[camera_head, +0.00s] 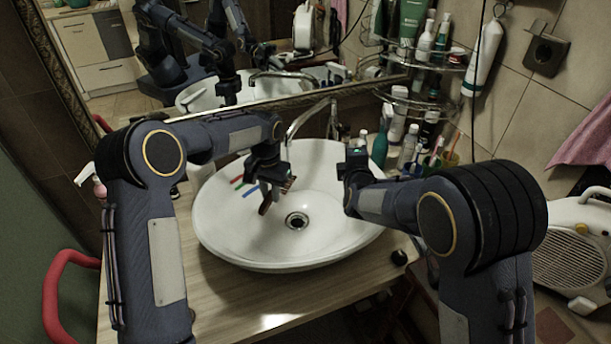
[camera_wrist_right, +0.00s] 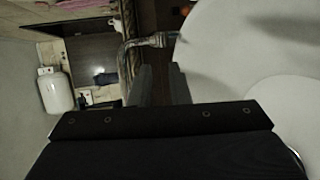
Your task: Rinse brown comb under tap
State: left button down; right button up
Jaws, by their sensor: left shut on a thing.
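My left gripper (camera_head: 272,184) is over the left part of the white basin (camera_head: 336,225), shut on the brown comb (camera_head: 265,207). The comb hangs down inside the basin, left of the drain, partly hidden by the fingers. The metal tap (camera_head: 301,119) rises at the back rim and arches over the basin. I cannot make out any water. My right gripper (camera_head: 353,160) is at the basin's right rear side, its fingertips unclear in the head view. In the right wrist view its two fingers (camera_wrist_right: 160,88) stand apart with nothing between them, and the tap (camera_wrist_right: 150,42) shows beyond.
Red, green and blue strips (camera_head: 250,191) lie in the basin beside the left gripper. Bottles (camera_head: 408,147) and a cup of toothbrushes stand close on the right. A mirror (camera_head: 270,60) and a corner rack (camera_head: 420,100) are behind. The basin's front and right inside are clear.

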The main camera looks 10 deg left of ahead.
jog(key=shift+w+r, duration=0.1)
jog(key=shift+w, duration=0.05)
grip_shut()
jog(key=w+d+r+m+g+y, duration=0.3)
jog(key=r+m, duration=0.5)
jog(key=m, duration=0.7)
jog(key=g, duration=0.1)
send_over(348, 137)
notch_tip(348, 137, down, 4)
jog(key=shift+f, duration=0.15)
jog(key=f, duration=0.2)
jog(key=shift+s+d+f, duration=0.2)
jog(key=shift+f, duration=0.15)
jog(key=shift+s+f, duration=0.15)
jog(key=shift+f, duration=0.45)
